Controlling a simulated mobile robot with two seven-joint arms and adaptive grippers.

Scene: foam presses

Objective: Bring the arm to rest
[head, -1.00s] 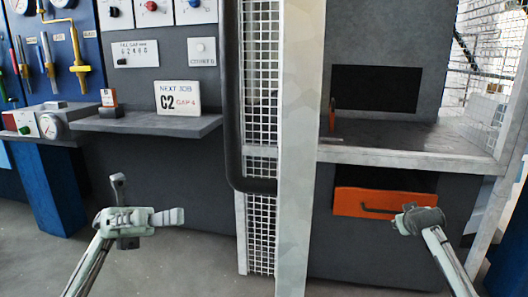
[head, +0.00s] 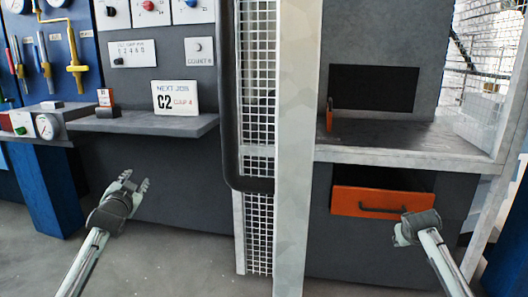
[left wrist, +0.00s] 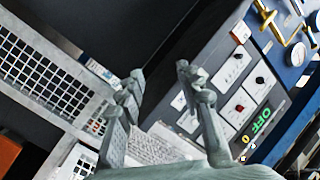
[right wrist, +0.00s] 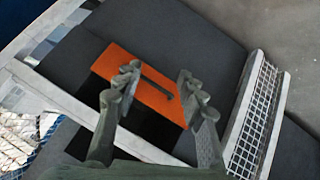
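My left gripper (head: 134,183) is in front of the dark cabinet front, below the grey shelf, in the head view. Its fingers (left wrist: 160,85) are apart and empty in the left wrist view. My right arm comes in at the lower right of the head view, and its wrist (head: 418,226) is in front of the orange drawer. In the right wrist view my right gripper (right wrist: 158,80) has its fingers apart with nothing between them, and the orange drawer front (right wrist: 120,63) lies beyond. Its fingertips are hidden in the head view.
A grey shelf (head: 150,123) carries a sign card (head: 176,97) and a small orange-and-white block (head: 106,99). A pale post (head: 294,180) and mesh guard (head: 260,220) divide the cabinet from the press bay. The orange drawer (head: 375,203) has a dark handle. Floor below is clear.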

